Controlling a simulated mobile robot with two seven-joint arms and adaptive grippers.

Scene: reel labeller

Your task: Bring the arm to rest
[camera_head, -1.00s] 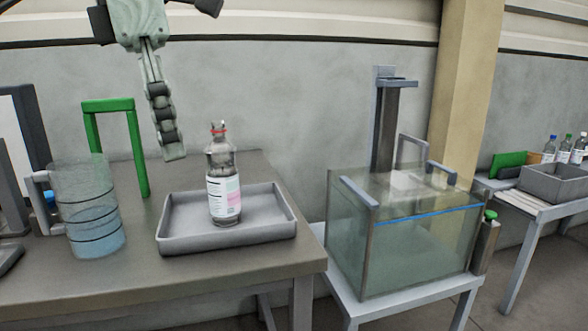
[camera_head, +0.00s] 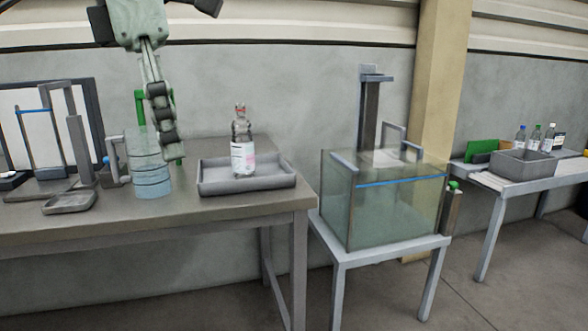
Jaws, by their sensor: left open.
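My left gripper (camera_head: 170,148) hangs from the top left of the head view, its fingers pointing down. It is open and empty, in front of the green frame (camera_head: 141,108) and close to the upper right of the clear measuring jug (camera_head: 149,178) in the picture. A clear bottle (camera_head: 242,150) with a white and pink label and a red ring at its neck stands upright in a grey tray (camera_head: 246,187), to the right of the gripper and apart from it. My right gripper is out of view.
The workbench (camera_head: 215,212) also holds a grey stand (camera_head: 75,130) and a small dish (camera_head: 69,203) at the left. A glass tank (camera_head: 395,210) of liquid stands on a low table to the right. A further table (camera_head: 511,181) holds a grey bin (camera_head: 523,163) and several bottles.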

